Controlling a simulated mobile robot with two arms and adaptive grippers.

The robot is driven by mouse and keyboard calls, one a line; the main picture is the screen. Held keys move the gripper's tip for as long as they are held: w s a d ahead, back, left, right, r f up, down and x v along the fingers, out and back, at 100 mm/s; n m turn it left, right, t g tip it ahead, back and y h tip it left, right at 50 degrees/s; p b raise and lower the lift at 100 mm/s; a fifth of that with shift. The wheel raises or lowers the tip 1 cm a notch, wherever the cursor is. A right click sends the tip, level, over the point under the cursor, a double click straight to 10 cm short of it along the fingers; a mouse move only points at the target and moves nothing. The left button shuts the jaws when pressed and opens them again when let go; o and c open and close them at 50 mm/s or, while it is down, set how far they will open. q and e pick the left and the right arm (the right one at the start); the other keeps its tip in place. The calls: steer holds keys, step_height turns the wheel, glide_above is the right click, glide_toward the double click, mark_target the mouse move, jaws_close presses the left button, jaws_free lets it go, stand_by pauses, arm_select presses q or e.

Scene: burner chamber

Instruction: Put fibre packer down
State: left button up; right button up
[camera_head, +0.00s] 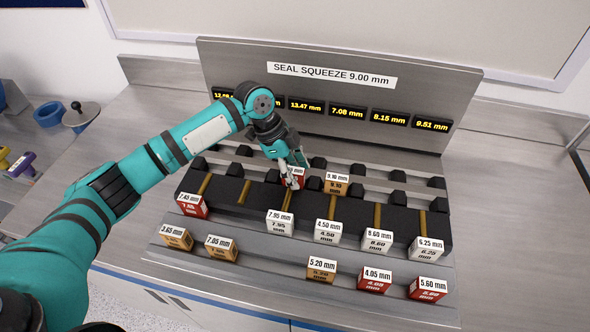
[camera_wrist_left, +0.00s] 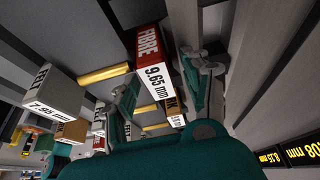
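The fibre packer is a red and white block (camera_head: 293,178). In the left wrist view this block (camera_wrist_left: 158,68) reads FIBRE and 9.65 mm. My left gripper (camera_head: 290,165) reaches down from above at the middle of the grey rack (camera_head: 208,250). Its fingers lie on both sides of the block and appear to touch it. The block is around the rack's dark channel, just left of a tan 9.10 mm block (camera_head: 336,184). Whether its underside rests on the rack is hidden. My right gripper is not in view.
White blocks, including 7.95 mm (camera_head: 281,222) and 4.50 mm (camera_head: 328,231), and a red 7.45 mm block (camera_head: 192,205) stand along the channel. Tan and red blocks line the front ledge. A panel (camera_head: 331,75) reading SEAL SQUEEZE 9.00 mm stands behind. The right worktop (camera_head: 520,220) is clear.

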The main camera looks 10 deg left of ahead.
arm_select(q)
steer(key=shift+r, duration=0.25)
steer(key=shift+a+r, duration=0.2)
steer(key=shift+r, duration=0.1)
steer(key=b+v, duration=0.2)
steer(key=v, duration=0.9)
